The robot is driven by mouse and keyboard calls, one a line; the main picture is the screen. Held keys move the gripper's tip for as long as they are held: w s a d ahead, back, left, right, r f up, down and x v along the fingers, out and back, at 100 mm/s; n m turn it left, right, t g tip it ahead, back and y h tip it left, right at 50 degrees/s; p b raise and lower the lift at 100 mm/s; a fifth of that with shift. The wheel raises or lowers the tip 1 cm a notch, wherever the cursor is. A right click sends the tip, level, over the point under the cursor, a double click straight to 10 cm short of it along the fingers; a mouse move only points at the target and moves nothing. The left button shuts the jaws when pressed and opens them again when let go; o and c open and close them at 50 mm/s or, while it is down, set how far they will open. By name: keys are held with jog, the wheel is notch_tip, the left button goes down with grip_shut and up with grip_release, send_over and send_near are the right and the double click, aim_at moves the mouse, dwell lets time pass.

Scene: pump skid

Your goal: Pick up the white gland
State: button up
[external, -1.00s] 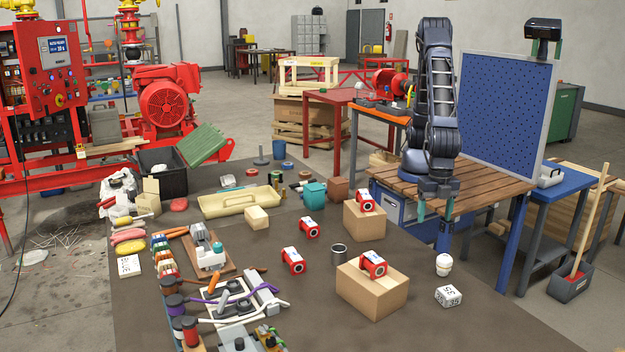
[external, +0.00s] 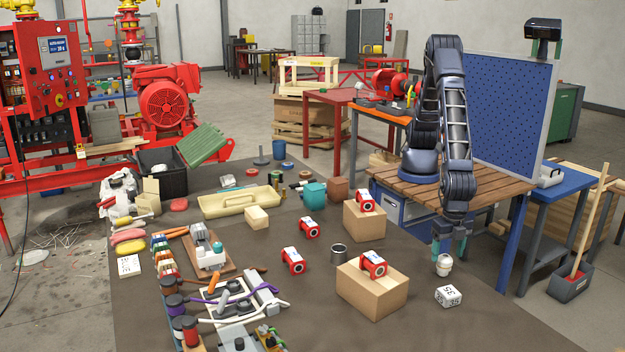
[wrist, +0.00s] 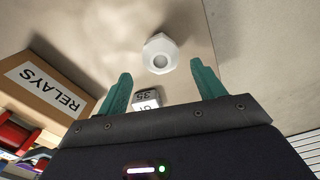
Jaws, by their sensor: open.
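The white gland (external: 444,265) stands on the dark table near its right edge in the external view. In the wrist view the gland (wrist: 160,54) shows as a white hexagonal piece with a round hole, just beyond and between the fingertips. My gripper (external: 449,246) is right above the gland, pointing down, with its teal fingers apart. In the wrist view my gripper (wrist: 163,84) is open with nothing between its fingers. Whether a finger touches the gland cannot be told from the external view.
A white block marked 35 (external: 448,296) lies on the table close to the gland; it also shows in the wrist view (wrist: 146,99). A cardboard box (external: 372,290) with a red and white part on top stands to the left. The table's right edge is near.

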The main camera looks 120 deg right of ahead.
aim_at(445, 255)
jog(key=f, duration=0.3)
jog(key=d+f, duration=0.1)
jog(key=shift+s+f, duration=0.3)
jog(key=shift+f, duration=0.1)
jog(key=c, duration=1.1)
jog(key=shift+r, duration=0.1)
